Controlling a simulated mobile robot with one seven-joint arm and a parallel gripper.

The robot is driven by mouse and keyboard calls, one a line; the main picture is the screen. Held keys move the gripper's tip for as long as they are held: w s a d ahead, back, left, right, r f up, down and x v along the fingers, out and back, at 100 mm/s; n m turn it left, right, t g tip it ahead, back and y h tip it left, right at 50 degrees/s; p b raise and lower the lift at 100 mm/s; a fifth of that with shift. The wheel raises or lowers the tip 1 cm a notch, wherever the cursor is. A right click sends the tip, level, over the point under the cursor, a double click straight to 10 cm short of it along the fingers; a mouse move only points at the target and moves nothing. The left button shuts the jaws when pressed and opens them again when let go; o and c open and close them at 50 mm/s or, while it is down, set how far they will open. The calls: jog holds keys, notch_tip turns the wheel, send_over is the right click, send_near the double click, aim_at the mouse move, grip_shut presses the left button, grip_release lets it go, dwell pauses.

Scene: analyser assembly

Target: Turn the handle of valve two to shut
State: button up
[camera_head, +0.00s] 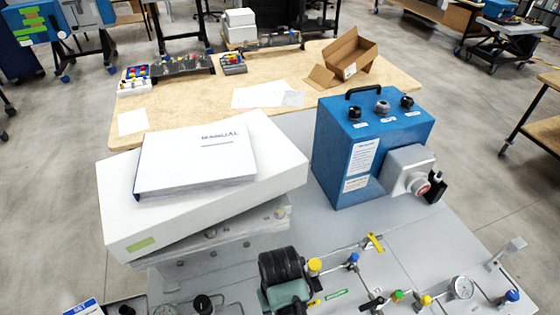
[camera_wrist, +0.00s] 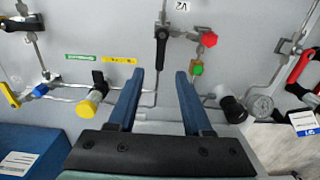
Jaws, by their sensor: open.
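Valve two has a black lever handle (camera_wrist: 161,48) near the top middle of the wrist view. The handle's lower end shows in the gap between the fingertips, with nothing visibly gripped. I cannot tell the distance in depth. In the head view my dark wrist hides part of the panel, and I cannot single out valve two there.
A red knob (camera_wrist: 208,39) and a green knob (camera_wrist: 197,69) are close right of the handle. A gauge (camera_wrist: 262,105) and a yellow knob (camera_wrist: 88,104) flank the fingers. A blue box (camera_head: 365,150) and a white case with a manual (camera_head: 195,160) stand behind.

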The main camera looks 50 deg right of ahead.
notch_tip(320, 180, down, 6)
jog(key=shift+f, duration=0.25)
grip_shut()
dwell(0.3)
